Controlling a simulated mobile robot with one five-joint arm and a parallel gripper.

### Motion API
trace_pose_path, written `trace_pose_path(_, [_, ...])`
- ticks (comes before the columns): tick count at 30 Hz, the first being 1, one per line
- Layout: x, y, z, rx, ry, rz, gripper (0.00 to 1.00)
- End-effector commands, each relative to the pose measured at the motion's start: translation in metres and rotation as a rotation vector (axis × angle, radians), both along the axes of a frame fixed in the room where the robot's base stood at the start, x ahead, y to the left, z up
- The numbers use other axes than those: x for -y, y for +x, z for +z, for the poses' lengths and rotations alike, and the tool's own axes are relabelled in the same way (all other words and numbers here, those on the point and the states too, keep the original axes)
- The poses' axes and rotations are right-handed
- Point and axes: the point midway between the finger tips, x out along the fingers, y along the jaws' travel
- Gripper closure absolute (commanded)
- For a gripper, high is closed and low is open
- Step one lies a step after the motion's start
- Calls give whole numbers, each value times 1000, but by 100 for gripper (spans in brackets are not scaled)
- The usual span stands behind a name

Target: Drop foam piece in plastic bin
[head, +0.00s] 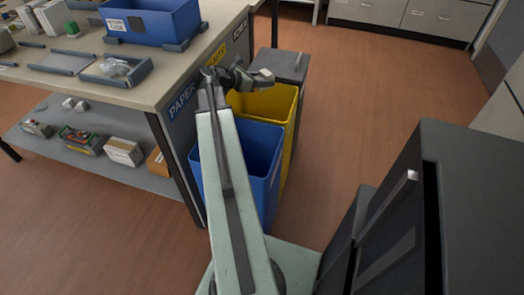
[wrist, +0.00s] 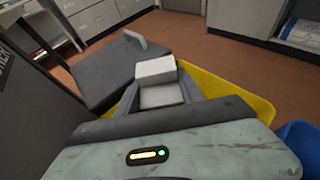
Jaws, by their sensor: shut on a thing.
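My gripper (wrist: 158,92) is shut on a pale, block-shaped foam piece (wrist: 156,71), which sticks out past the fingertips in the wrist view. In the head view my gripper (head: 258,79) is small and held above the yellow bin (head: 280,103), near its far rim. The foam piece (head: 266,75) is hard to make out there. The yellow bin (wrist: 230,88) shows below and around my gripper in the wrist view. A yellow label (head: 217,55) on the table's side is beside this bin; its word is hard to read. The bin's inside is mostly hidden by my arm.
A blue bin (head: 262,150) stands nearer, beside a blue PAPER label (head: 181,101). A dark lidded bin (head: 285,65) stands beyond the yellow one. The worktable (head: 150,92) borders the bins on the left. A dark cabinet (head: 475,190) is at right. Floor between is clear.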

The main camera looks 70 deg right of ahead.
Motion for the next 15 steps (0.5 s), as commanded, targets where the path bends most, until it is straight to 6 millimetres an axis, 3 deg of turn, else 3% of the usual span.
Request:
trace_pose_path(5, [0,-1,-9,0,0,-2,92])
trace_pose_path(15, [0,-2,-55,-1,0,-4,92])
